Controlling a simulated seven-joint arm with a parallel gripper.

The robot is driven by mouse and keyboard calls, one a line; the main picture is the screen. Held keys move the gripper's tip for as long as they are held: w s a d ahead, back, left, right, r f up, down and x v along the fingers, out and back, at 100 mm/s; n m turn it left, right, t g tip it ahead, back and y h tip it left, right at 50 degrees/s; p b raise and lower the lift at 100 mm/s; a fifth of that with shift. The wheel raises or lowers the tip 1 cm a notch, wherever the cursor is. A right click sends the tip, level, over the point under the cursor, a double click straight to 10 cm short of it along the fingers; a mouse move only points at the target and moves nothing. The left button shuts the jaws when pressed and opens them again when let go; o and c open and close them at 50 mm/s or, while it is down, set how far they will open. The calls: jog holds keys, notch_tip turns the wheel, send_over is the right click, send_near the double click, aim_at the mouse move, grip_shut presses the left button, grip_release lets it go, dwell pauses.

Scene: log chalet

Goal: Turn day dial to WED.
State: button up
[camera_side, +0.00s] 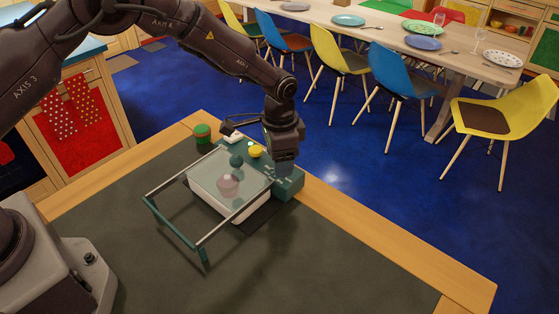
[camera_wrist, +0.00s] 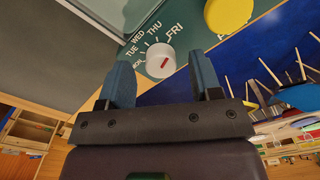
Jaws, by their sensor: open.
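In the wrist view the day dial (camera_wrist: 160,61) is a round white knob with a short red mark, set on a teal panel (camera_wrist: 183,45). White labels MON, TUE, WED, THU and FRI fan around its left and upper sides. I cannot tell for certain which label the mark points to. My gripper (camera_wrist: 162,76) is open, its two blue fingers left and right of the knob in this view. I see no clear contact. In the side view my gripper (camera_side: 284,168) is low over the right end of the teal panel and hides the dial.
A white box (camera_side: 240,224) with a clear lid and a pinkish item stands left of my gripper, beside a teal rail frame (camera_side: 163,220). The dark tabletop (camera_side: 330,260) in front is clear.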

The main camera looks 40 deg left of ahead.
jog(key=shift+f, duration=0.7)
jog(key=c, duration=0.9)
jog(key=shift+c, duration=0.2)
jog(key=shift+n, duration=0.4)
jog(key=n, duration=0.2)
jog(key=shift+n, duration=0.4)
jog(key=n, duration=0.3)
jog(key=shift+d+n, duration=0.1)
jog(key=shift+n, duration=0.3)
jog(key=n, duration=0.6)
jog(key=shift+d+r, duration=0.1)
jog(key=shift+n, duration=0.3)
